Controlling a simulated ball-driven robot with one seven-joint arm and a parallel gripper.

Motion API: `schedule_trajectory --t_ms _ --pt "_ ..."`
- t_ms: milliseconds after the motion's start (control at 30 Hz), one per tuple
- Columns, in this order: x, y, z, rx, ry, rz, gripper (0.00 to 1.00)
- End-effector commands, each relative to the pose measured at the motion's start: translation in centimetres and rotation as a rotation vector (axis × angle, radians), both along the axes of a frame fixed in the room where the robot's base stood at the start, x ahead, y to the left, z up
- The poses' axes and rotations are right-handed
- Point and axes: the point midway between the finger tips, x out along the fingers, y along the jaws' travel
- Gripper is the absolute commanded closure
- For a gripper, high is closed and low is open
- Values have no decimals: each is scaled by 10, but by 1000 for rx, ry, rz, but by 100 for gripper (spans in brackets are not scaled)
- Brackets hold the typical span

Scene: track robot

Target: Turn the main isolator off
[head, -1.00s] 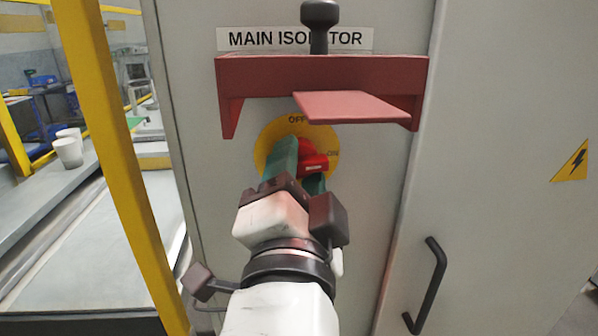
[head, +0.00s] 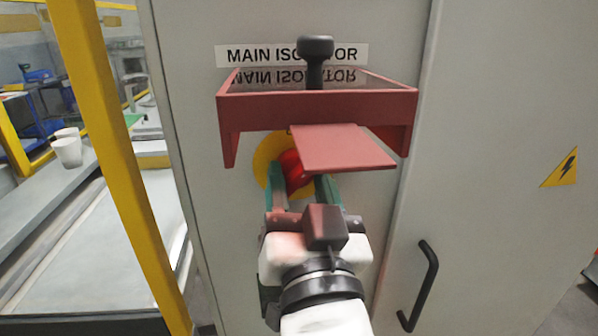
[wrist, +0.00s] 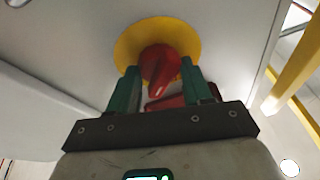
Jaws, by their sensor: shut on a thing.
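The main isolator's red rotary handle (head: 293,170) sits on a yellow round plate (head: 263,163) on the grey cabinet door. In the wrist view the handle (wrist: 160,70) stands nearly upright in the picture, in front of the yellow plate (wrist: 130,42). My gripper (head: 300,182) has its green fingers on either side of the handle and is shut on it. In the wrist view the gripper's fingers (wrist: 160,76) flank the handle. The plate's OFF and ON lettering is mostly hidden, so I cannot read the handle's exact position.
A red guard frame (head: 320,108) with a projecting flap (head: 345,148) overhangs the handle, close above my gripper. A black knob (head: 316,48) rises behind it. A black door handle (head: 424,285) is at lower right. A yellow post (head: 108,150) stands left.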

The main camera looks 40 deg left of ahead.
Motion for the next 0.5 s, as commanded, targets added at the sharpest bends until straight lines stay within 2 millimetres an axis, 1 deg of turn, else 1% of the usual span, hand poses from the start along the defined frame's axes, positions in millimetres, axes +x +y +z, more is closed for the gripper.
schedule_trajectory --t_ms 500 --pt "3 -2 -1 -317 -361 1 81"
